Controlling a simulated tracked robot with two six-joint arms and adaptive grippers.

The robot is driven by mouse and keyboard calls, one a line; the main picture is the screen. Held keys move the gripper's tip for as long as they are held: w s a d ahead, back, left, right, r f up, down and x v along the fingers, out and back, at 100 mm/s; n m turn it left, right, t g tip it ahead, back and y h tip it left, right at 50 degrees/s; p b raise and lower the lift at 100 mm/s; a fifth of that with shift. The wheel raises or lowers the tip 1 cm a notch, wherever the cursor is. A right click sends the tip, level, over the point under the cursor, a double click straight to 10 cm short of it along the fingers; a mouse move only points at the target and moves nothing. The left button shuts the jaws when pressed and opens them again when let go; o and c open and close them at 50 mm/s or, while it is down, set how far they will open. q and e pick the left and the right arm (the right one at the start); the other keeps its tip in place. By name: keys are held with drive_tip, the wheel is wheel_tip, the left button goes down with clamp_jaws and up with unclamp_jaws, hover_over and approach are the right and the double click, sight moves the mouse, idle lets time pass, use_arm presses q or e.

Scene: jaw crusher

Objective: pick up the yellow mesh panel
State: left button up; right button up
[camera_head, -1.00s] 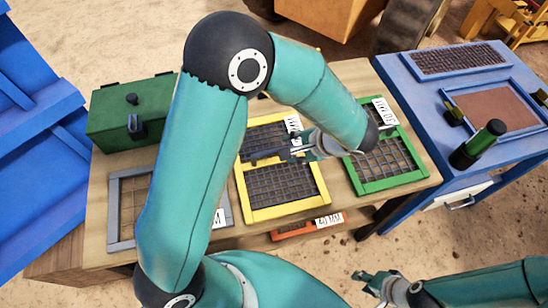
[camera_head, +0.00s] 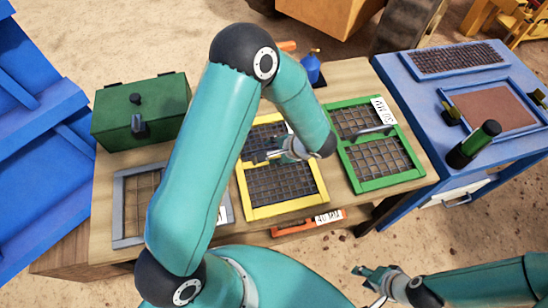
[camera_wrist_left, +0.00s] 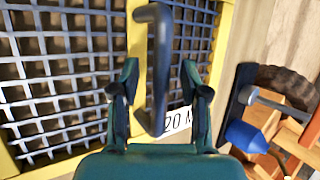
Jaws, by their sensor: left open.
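The yellow mesh panel (camera_head: 283,183) lies flat in the middle of the wooden table, between the grey and green panels. In the left wrist view the panel (camera_wrist_left: 62,88) fills the left and centre, with its dark bar handle (camera_wrist_left: 156,50) and a white "20 M…" label. My left gripper (camera_head: 265,155) is over the panel's middle bar. In the wrist view my left gripper (camera_wrist_left: 158,72) is open, with one finger on each side of the handle; I cannot tell if they touch it. My right gripper (camera_head: 368,282) is off the table at lower right; its jaws are too small to read.
A green panel (camera_head: 385,160) lies to the right and a grey panel (camera_head: 128,228) to the left. A green box (camera_head: 140,112) stands behind the grey one. An orange labelled piece (camera_head: 308,223) is at the front edge. A blue bench (camera_head: 420,95) stands at right.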

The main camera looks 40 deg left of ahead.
use_arm(q)
clamp_jaws()
drive_tip(key=shift+r, duration=0.2)
idle(0.5)
